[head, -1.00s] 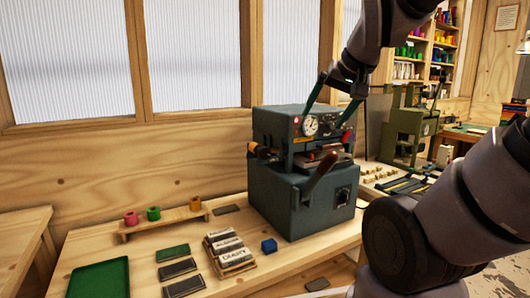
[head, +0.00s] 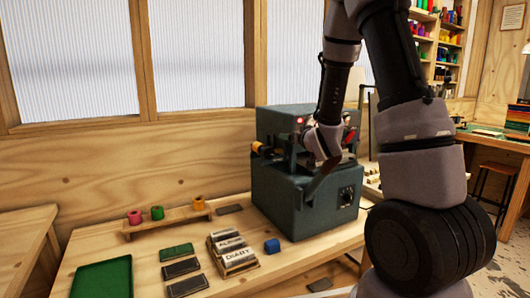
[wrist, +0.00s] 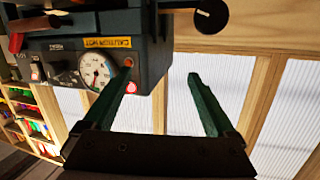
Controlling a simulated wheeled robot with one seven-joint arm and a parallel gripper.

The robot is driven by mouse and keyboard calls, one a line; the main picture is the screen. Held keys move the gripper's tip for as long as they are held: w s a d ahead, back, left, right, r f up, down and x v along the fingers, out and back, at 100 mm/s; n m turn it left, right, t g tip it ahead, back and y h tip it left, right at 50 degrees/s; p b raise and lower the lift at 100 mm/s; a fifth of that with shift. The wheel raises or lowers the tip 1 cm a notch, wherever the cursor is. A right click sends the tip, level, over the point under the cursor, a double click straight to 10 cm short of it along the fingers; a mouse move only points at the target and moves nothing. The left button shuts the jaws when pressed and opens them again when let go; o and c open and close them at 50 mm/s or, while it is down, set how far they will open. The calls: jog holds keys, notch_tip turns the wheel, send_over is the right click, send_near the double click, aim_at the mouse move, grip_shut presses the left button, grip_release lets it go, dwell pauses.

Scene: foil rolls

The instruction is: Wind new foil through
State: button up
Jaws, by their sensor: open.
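The dark green foil press (head: 300,200) stands on the bench, with an amber roll (head: 260,148) on its left side. My gripper (wrist: 161,78) is open and empty in the wrist view, one finger overlapping the press's front near the dial (wrist: 96,72) and red lamp (wrist: 131,88). In the head view my wrist hides the dial and the gripper fingers.
The wall and windows (head: 200,50) are behind the press. My arm covers much of the right side.

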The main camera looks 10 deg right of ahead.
aim_at(265, 151)
jog(key=a+f+n+t+y, duration=0.1)
jog(key=a+f+n+y, duration=0.35)
jog(key=f, duration=0.25)
jog(key=x, duration=0.7)
jog(key=a+x, duration=0.1)
jog(key=x, duration=0.2)
jog(key=shift+w+a+f, duration=0.1)
jog(key=shift+w+f, duration=0.05)
jog(key=shift+f, duration=0.1)
jog(key=c, duration=1.4)
jog(key=shift+m, duration=0.25)
